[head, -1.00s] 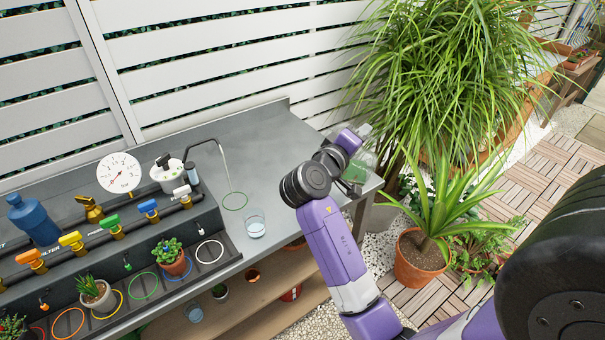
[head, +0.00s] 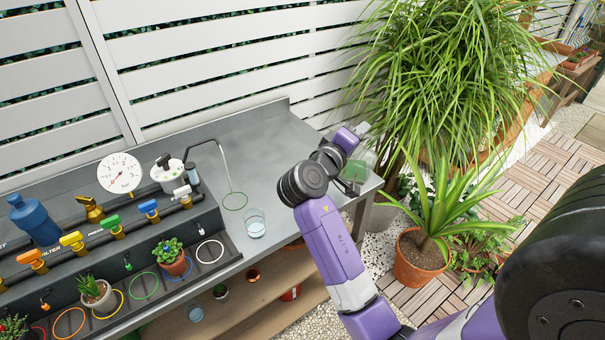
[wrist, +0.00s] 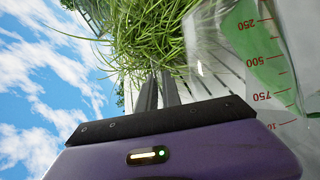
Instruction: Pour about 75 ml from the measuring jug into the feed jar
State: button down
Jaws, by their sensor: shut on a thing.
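The measuring jug (head: 361,163) is clear with a greenish tint and shows behind my wrist at the right end of the bench. In the wrist view the jug (wrist: 262,60) fills the right side, with red marks from 250 upward. My gripper (wrist: 158,92) is shut on the jug; its dark fingers show beside it, and the grip itself is partly hidden. A small clear jar (head: 255,224) with pale bluish liquid stands on the bench front, left of my arm; it looks like the feed jar. The jug is apart from it. The liquid level in the jug is unclear.
Coloured valves, a gauge (head: 119,173) and small pots line the left. The bench between jar and arm is clear. A large grassy plant (head: 450,70) stands close to the jug.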

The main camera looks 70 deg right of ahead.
aim_at(374, 163)
jog(key=s+f+m+b, duration=0.1)
jog(key=f, duration=0.1)
jog(key=s+f+m+t+y+b, duration=0.1)
jog(key=s+f+m+b, duration=0.1)
jog(key=f, duration=0.1)
jog(key=s+d+f+m+b, duration=0.1)
jog(key=s+f+b, duration=0.1)
jog(key=shift+f+y, duration=0.3)
jog(key=shift+y, duration=0.1)
jog(key=shift+s+m+t, duration=0.1)
jog(key=shift+m+t, duration=0.3)
jog(key=shift+s+d+f+m, duration=0.1)
jog(key=shift+s+f+m, duration=0.3)
jog(key=shift+s+m, duration=0.1)
dwell(0.7)
jog(key=s+d+f+m+t+y+b, duration=0.1)
jog(key=s+f+m+t+b, duration=0.2)
jog(key=f, duration=0.4)
jog(key=shift+s+m+y+b, duration=0.3)
jog(key=shift+s+m+b, duration=0.4)
jog(key=shift+s+m, duration=0.25)
